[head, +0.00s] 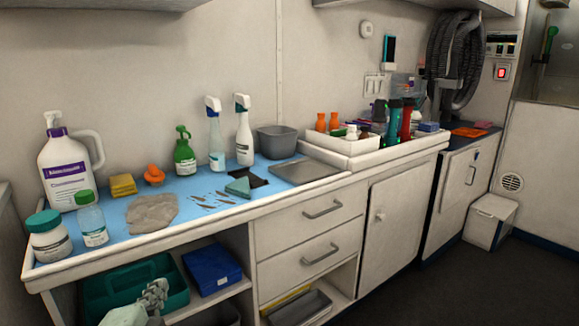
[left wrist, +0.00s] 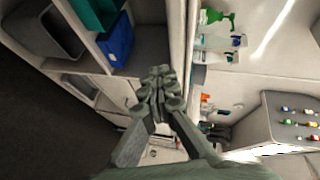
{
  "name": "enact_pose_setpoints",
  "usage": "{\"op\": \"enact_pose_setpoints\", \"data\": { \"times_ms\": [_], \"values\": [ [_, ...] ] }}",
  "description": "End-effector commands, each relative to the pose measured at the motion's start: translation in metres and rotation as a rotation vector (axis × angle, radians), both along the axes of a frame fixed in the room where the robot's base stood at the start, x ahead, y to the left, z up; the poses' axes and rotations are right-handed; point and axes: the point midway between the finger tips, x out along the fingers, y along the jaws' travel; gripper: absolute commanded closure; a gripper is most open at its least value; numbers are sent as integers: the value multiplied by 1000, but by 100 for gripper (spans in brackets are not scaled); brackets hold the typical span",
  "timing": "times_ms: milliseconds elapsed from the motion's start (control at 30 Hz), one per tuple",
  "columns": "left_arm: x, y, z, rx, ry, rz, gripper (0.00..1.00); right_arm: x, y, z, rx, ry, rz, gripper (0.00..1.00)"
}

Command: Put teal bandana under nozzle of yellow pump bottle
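A small folded teal cloth (head: 238,187), which looks like the bandana, lies on the blue mat near the middle of the counter. No yellow pump bottle is clear to me. A green pump bottle (head: 185,155) stands behind and left of the cloth. A large white jug with a pump top and purple label (head: 66,172) stands at the far left. My left gripper (head: 154,292) is low in front of the open shelves, below the counter and apart from the cloth. In the left wrist view its fingers (left wrist: 158,82) meet, with nothing between them. My right gripper is not in view.
Two spray bottles (head: 243,135) and a grey bin (head: 277,142) stand behind the cloth. The counter's front edge (head: 200,227) is above my gripper. A white tray (head: 345,145) is at right.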

Motion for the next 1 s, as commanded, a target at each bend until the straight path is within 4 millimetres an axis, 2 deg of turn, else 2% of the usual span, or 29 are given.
{"op": "enact_pose_setpoints", "data": {
  "times_ms": [167,300,400,500,633,1000],
  "values": [
    [18,-11,41,-15,-13,-23,100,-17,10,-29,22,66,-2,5],
    [29,-27,81,-16,-13,-67,100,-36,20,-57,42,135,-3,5],
    [32,-36,103,-7,-8,-99,100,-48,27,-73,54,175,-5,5],
    [33,-44,116,4,-2,-124,100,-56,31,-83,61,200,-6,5],
    [33,-47,123,11,4,-139,100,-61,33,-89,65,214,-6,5],
    [33,-47,123,12,5,-139,100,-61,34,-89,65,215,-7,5]
  ]
}}
